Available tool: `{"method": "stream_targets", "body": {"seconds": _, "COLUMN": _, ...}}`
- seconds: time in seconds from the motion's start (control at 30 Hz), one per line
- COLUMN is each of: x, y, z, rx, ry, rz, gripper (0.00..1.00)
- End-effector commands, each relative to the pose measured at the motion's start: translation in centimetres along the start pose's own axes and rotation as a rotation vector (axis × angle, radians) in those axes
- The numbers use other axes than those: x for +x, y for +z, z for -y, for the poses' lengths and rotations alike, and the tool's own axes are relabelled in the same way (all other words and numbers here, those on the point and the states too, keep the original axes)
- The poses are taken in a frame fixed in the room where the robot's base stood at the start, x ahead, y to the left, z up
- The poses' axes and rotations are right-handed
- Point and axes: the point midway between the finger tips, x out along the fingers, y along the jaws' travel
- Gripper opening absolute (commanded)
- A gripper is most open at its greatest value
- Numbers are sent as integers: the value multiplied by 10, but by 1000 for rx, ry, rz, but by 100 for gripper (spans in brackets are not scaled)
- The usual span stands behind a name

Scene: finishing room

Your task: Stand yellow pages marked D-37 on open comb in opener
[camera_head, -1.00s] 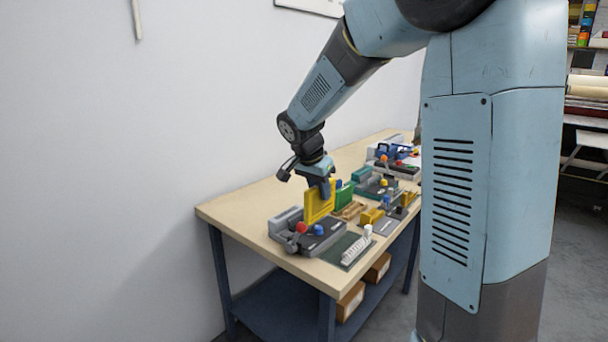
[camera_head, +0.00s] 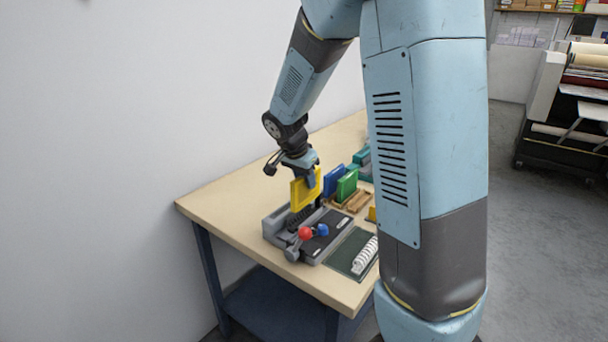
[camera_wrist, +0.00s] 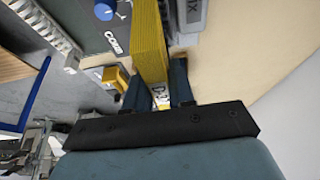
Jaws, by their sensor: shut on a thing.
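My gripper (camera_head: 309,176) is shut on the yellow pages (camera_head: 302,194) and holds them upright by their top edge. In the wrist view, the yellow pages (camera_wrist: 149,45) run away from between the two fingers (camera_wrist: 158,90), and a white label (camera_wrist: 159,96) reading "D-3", its end hidden, shows there. The opener (camera_head: 322,236) is a grey and dark machine with a red knob and a blue knob, on the near part of the table. A black toothed comb (camera_head: 296,220) lies in it. The pages are over the back of the comb; whether they touch it I cannot tell.
On the table (camera_head: 225,196), a green block (camera_head: 346,186) and a blue block (camera_head: 333,181) stand in a wooden holder behind the opener. A white comb (camera_head: 366,256) lies on a dark mat right of it. The table's left end is bare. My arm hides the right side.

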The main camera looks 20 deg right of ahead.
Motion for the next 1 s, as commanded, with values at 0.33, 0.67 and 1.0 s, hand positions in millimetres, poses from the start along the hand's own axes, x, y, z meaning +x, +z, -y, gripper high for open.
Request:
{"method": "stream_targets", "body": {"seconds": 0.33, "x": 28, "y": 18, "z": 4, "rx": -11, "ry": -2, "rz": 1, "gripper": 0}}
{"method": "stream_targets", "body": {"seconds": 0.67, "x": 40, "y": 23, "z": 4, "rx": -12, "ry": -4, "rz": 0, "gripper": 0}}
{"method": "stream_targets", "body": {"seconds": 1.0, "x": 41, "y": 24, "z": 4, "rx": -12, "ry": -4, "rz": 0, "gripper": 0}}
